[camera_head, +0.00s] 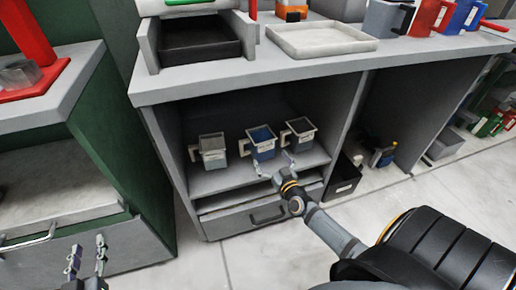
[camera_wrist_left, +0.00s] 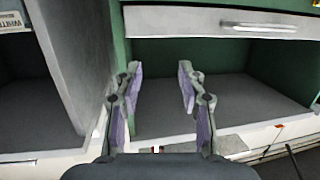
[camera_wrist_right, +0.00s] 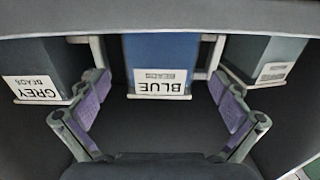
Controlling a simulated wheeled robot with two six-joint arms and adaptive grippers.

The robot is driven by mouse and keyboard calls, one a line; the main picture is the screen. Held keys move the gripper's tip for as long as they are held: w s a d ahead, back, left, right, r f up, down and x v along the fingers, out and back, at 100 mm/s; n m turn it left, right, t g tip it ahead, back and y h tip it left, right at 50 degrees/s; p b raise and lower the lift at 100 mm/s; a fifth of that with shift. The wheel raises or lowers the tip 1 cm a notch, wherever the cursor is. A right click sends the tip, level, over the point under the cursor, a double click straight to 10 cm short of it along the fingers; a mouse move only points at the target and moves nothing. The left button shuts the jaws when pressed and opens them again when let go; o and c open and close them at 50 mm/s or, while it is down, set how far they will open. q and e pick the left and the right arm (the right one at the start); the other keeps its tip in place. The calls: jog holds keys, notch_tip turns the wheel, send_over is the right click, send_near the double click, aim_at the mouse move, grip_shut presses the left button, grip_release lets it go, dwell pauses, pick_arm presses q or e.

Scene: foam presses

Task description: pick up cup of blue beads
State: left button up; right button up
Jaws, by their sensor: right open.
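The cup of blue beads (camera_head: 263,146) is the middle one of three cups on the shelf under the counter. In the right wrist view the blue cup (camera_wrist_right: 160,55) carries an upside-down label reading BLUE BEADS. My right gripper (camera_head: 276,165) is open in front of it. The fingers (camera_wrist_right: 159,85) stand apart to either side of the cup's label, with no clear contact visible. My left gripper (camera_head: 87,250) is open and empty, low at the left; its spread fingers also show in the left wrist view (camera_wrist_left: 157,75).
The countertop (camera_head: 240,72) overhangs the shelf. A drawer (camera_head: 258,219) lies below. A green cabinet (camera_head: 115,165) stands at the left.

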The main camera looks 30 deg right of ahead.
aim_at(266, 152)
jog(key=shift+w, duration=0.6)
jog(key=shift+w+d+f+b, duration=0.1)
jog(key=shift+w+d+b, duration=0.1)
jog(key=shift+w+b, duration=0.8)
jog(key=w, duration=0.3)
jog(key=shift+d, duration=0.2)
jog(key=c, duration=1)
pick_arm(q)
jog(key=s+r+m+t+h, duration=0.1)
jog(key=s+r+t, duration=0.2)
jog(key=r+t, duration=0.7)
notch_tip(266, 152, up, 12)
jog(key=shift+s+f, duration=0.1)
jog(key=shift+s, duration=0.05)
jog(key=shift+f, duration=0.1)
